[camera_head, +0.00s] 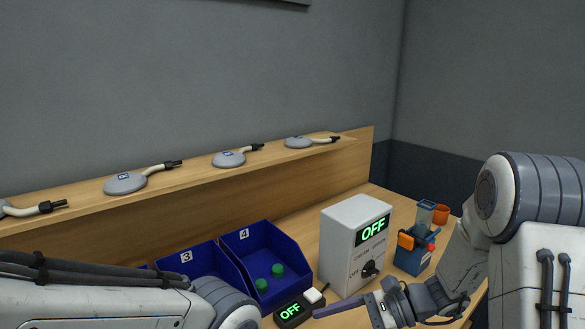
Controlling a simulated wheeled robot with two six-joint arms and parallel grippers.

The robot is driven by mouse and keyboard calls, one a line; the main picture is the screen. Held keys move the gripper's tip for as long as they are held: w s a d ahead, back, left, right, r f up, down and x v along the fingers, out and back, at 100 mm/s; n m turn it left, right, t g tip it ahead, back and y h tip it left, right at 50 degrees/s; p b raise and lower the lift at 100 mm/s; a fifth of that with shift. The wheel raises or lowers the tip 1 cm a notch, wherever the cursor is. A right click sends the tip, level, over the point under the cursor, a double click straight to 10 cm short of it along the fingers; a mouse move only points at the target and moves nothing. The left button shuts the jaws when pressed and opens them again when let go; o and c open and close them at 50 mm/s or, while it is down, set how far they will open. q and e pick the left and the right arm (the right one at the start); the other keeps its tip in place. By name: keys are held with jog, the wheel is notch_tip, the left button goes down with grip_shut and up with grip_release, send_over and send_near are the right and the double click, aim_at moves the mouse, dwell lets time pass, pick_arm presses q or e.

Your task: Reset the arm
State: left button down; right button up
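My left arm (120,306) comes in low from the left and runs to the bottom edge beside the blue bins. Its gripper is below the picture and cannot be seen. My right arm (535,200) comes in from the right and bends down to the bench. My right gripper (345,306) is at the bottom, in front of the grey control box (350,245), with a dark finger pointing left. I cannot make out both fingertips or whether it holds anything.
Blue bins marked 3 (192,258) and 4 (243,240) stand on the bench; bin 4 has green pieces (277,269). A small OFF display (290,311) sits in front. A blue holder (412,257) stands right. Grey discs with hoses (126,183) line the wooden shelf (200,168).

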jog(key=s+a+r+n+h, duration=0.1)
jog(key=s+n+h, duration=0.5)
jog(key=s+n, duration=0.3)
jog(key=s+a+r+n+h, duration=0.1)
jog(key=s+n+h, duration=0.5)
jog(key=n, duration=0.9)
jog(key=s, duration=0.3)
jog(key=shift+a+r+n+h, duration=0.25)
jog(key=shift+r+n+h, duration=0.05)
jog(key=shift+n+h, duration=0.1)
